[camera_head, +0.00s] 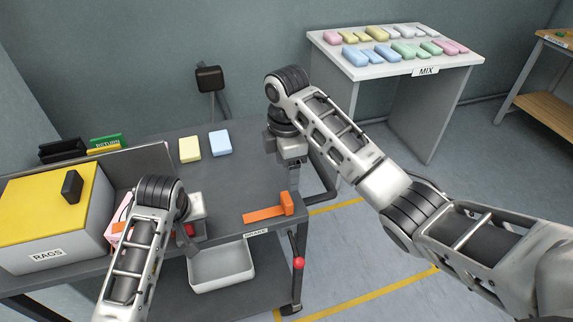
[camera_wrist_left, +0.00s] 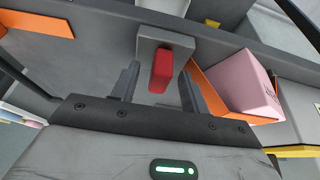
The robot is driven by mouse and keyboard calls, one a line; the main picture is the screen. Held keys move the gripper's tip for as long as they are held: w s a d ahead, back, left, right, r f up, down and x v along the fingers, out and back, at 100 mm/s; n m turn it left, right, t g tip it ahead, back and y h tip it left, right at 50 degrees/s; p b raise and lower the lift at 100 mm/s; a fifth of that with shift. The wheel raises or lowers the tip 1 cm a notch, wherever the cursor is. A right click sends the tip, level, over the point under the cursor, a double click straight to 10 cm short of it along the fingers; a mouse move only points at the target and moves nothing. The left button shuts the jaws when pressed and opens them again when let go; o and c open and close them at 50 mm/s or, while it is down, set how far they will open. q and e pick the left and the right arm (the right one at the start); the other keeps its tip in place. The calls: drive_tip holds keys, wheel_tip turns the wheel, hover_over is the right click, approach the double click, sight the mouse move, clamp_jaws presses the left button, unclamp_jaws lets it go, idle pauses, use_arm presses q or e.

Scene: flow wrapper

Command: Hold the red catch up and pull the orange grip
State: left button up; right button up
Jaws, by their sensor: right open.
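The red catch (camera_wrist_left: 161,70) stands out from a grey block in the left wrist view. My left gripper (camera_wrist_left: 158,85) is open, with one finger on each side of the catch and visible gaps between. In the head view my left gripper (camera_head: 188,238) hides most of the catch. The orange grip (camera_head: 268,212), a flat strip with an upright block at its right end, lies near the table's front right. My right gripper (camera_head: 294,180) is open, pointing down just above and behind that block, apart from it; its fingertips are seen edge-on.
A white bin (camera_head: 222,268) hangs under the table edge. A yellow-topped RAGS box (camera_head: 45,215) stands left. A pink block (camera_wrist_left: 243,82) sits by an orange wall. Yellow (camera_head: 190,149) and blue (camera_head: 220,142) blocks lie at the back. A red-knobbed lever (camera_head: 298,263) hangs at the right corner.

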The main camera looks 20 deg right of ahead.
use_arm(q)
drive_tip(key=v, duration=1.6)
